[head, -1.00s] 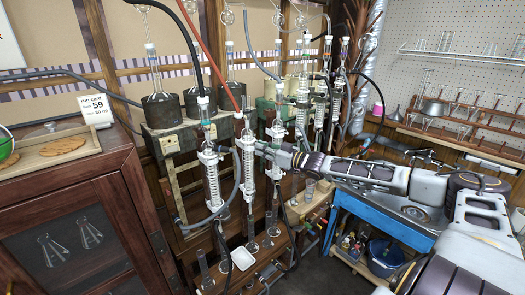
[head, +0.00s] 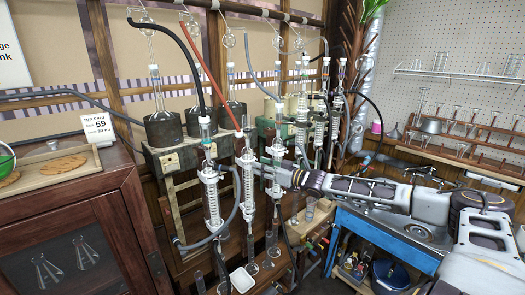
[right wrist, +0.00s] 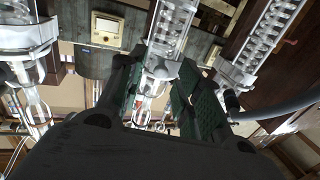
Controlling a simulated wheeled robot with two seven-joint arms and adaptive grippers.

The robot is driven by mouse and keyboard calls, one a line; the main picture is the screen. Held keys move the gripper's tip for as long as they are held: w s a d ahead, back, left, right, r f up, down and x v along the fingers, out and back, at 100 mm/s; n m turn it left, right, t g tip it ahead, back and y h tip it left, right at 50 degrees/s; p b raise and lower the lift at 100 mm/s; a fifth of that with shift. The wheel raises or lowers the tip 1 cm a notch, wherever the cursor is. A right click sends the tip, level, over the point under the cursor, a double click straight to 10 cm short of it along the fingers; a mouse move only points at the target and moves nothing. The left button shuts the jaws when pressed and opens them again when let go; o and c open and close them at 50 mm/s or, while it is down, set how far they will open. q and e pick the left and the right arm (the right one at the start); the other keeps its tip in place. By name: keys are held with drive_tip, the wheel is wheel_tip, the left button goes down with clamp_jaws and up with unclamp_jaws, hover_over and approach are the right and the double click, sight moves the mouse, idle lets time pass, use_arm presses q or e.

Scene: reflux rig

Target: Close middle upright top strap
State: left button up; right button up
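Several glass condensers stand upright in the rig in the head view. The middle one of the front three (head: 248,187) has a white collar or strap (head: 246,160) near its top. My right gripper (head: 260,170) reaches in from the right, its tip beside that collar. In the right wrist view, the dark green finger pads of the right gripper (right wrist: 158,98) stand apart on both sides of a glass column (right wrist: 170,25) with a clear and white collar (right wrist: 160,65). I cannot tell whether the pads touch it or whether the strap is fastened. My left gripper is not in view.
Neighbouring condensers stand close on the left (head: 210,195) and right (head: 277,152). A grey hose (head: 232,205) loops between the front columns, and a red tube (head: 205,65) runs down to the middle one. A wooden cabinet (head: 80,200) is at left, a blue bench (head: 390,238) at right.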

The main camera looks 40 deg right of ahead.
wheel_tip(320, 180, up, 10)
drive_tip(key=shift+f, duration=0.25)
idle(2.0)
drive_tip(key=shift+r, duration=0.1)
idle(0.4)
